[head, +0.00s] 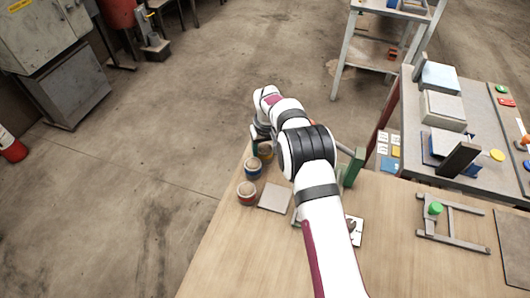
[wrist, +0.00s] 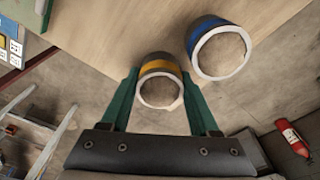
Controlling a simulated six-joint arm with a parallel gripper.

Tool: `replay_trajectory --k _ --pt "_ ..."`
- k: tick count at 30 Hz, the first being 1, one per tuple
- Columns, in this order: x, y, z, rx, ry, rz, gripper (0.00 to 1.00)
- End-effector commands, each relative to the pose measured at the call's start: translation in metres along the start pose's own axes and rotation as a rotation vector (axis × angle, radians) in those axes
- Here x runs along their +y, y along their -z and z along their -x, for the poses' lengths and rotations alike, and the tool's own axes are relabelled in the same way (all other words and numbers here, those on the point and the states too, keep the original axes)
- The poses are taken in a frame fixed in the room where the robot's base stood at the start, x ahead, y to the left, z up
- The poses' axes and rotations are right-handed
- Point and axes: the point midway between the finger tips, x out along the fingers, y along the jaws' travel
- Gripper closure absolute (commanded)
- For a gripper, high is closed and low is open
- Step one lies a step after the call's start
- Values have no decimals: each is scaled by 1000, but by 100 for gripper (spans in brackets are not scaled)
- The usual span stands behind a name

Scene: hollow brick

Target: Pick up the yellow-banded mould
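The yellow-banded mould (wrist: 159,68) is a short round hollow cylinder with a pale rim, near the table edge. In the wrist view it lies between the two green fingers of my gripper (wrist: 159,76), with what looks like a thin gap on each side. The fingers are apart, and I see no clear contact. In the head view the yellow-banded mould (head: 266,153) is partly hidden by my arm, and my gripper is mostly hidden too.
A blue-banded mould (wrist: 205,40) stands close beside it, and a red-banded mould (head: 247,194) is nearer in the head view. A grey square plate (head: 275,197) lies right of the red one. A green upright post (head: 353,168) stands right of my arm.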

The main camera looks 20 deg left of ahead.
Motion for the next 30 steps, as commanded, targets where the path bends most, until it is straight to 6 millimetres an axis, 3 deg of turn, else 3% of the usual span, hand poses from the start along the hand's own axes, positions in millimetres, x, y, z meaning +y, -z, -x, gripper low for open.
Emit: replay_trajectory --k 1,9,20,30 --pt "0 0 0 0 0 0 55" --pt "0 0 0 0 0 0 100" --pt "0 1 4 2 0 0 100" --pt "0 11 82 4 -1 0 100"
